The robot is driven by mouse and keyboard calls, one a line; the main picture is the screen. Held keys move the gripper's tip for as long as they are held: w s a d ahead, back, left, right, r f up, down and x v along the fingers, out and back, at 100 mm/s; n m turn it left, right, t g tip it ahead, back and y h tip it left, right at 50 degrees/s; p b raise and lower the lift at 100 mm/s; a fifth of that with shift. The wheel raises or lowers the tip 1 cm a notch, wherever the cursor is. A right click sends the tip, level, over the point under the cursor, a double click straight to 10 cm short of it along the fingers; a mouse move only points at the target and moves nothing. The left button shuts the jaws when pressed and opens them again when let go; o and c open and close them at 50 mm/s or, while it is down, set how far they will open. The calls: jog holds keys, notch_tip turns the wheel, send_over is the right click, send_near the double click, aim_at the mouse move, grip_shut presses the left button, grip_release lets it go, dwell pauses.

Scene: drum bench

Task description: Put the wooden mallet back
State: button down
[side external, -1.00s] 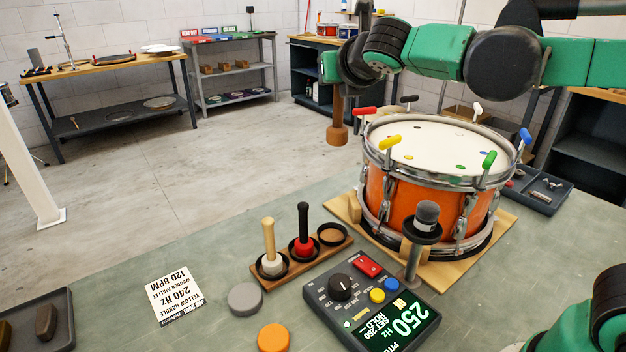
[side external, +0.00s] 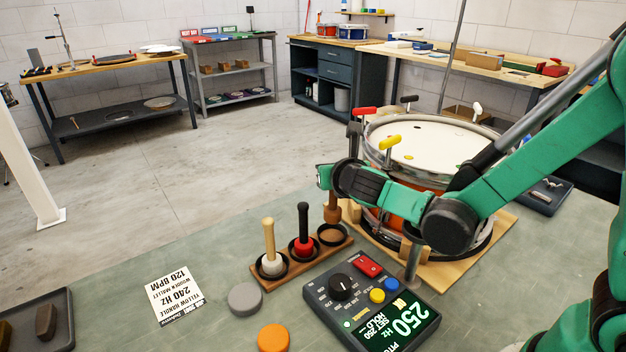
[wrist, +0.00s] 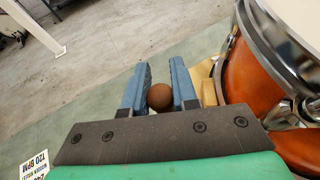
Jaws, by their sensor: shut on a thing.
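The wooden mallet (side external: 332,213) hangs upright from my gripper (side external: 331,188), brown head down. In the wrist view the round brown end of its handle (wrist: 160,97) sits between the two blue fingers of my gripper (wrist: 158,68). The wooden rack (side external: 288,273) on the bench has three dark ring seats. A white-headed mallet (side external: 269,247) and a red mallet (side external: 303,235) stand in two of them. The right ring seat (side external: 333,235) is empty. The mallet head appears just above and behind this seat; the exact gap is hard to tell.
The orange drum (side external: 384,220) stands close to the right, on a wooden base, with my arm in front of it. The tuning device (side external: 370,300) with knob and display lies in front of the rack. A printed card (side external: 174,293) and grey and orange discs lie left.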

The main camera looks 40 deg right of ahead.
jog(key=shift+f, duration=2.05)
jog(key=c, duration=0.7)
grip_release()
jog(key=v, duration=1.2)
